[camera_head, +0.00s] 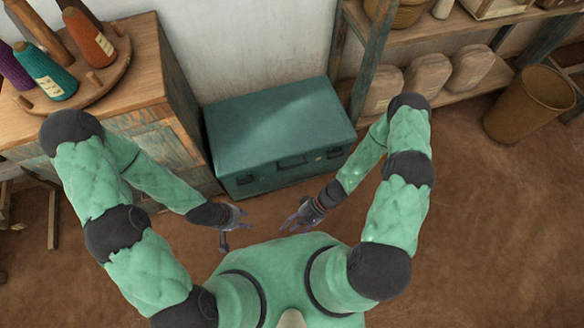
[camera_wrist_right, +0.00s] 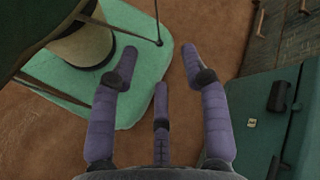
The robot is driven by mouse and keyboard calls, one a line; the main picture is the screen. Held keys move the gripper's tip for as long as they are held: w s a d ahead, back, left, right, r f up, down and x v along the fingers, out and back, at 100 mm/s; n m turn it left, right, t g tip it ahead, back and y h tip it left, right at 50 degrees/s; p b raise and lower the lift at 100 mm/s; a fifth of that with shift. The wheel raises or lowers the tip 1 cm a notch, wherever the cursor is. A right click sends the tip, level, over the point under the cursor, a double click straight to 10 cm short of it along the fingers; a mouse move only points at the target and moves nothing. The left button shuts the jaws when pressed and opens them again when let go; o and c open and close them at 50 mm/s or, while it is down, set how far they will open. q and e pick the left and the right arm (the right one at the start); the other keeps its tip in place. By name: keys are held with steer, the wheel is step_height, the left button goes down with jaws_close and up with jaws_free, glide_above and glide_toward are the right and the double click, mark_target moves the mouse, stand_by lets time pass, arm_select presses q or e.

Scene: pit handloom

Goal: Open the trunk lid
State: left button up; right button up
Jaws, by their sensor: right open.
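The teal trunk (camera_head: 278,125) stands on the floor against the white wall, with its lid down. Its front has a handle (camera_head: 291,161) in the middle and a dark latch toward each end. My left gripper (camera_head: 240,215) is in front of the trunk's left part, apart from it, with its fingers spread. My right gripper (camera_head: 291,222) is in front of the trunk's middle, also apart from it. In the right wrist view its purple fingers (camera_wrist_right: 159,62) are open and empty.
A wooden cabinet (camera_head: 185,120) with thread cones on top stands close to the trunk's left side. Shelves with wrapped bundles (camera_head: 427,76) are at the right, and a basket (camera_head: 530,103) stands beyond. Brown floor (camera_head: 480,220) is free at the front right.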

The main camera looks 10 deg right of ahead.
steer(key=w+a+f+m+t+y, duration=0.2)
steer(key=w+m+t+y, duration=0.1)
steer(key=w+t, duration=0.15)
steer(key=m+t+h+b, duration=0.2)
steer(key=m+t+h, duration=0.35)
steer(key=t, duration=0.75)
glide_toward(292, 167)
steer(key=b+x, duration=0.1)
steer(key=x, duration=0.2)
steer(key=b+x, duration=0.1)
steer(key=x, duration=0.3)
steer(key=f+b+x, duration=0.1)
steer(key=x, duration=0.2)
steer(key=shift+w+d+b, duration=0.1)
steer(key=shift+w+b, duration=0.05)
steer(key=shift+b, duration=0.15)
jaws_close()
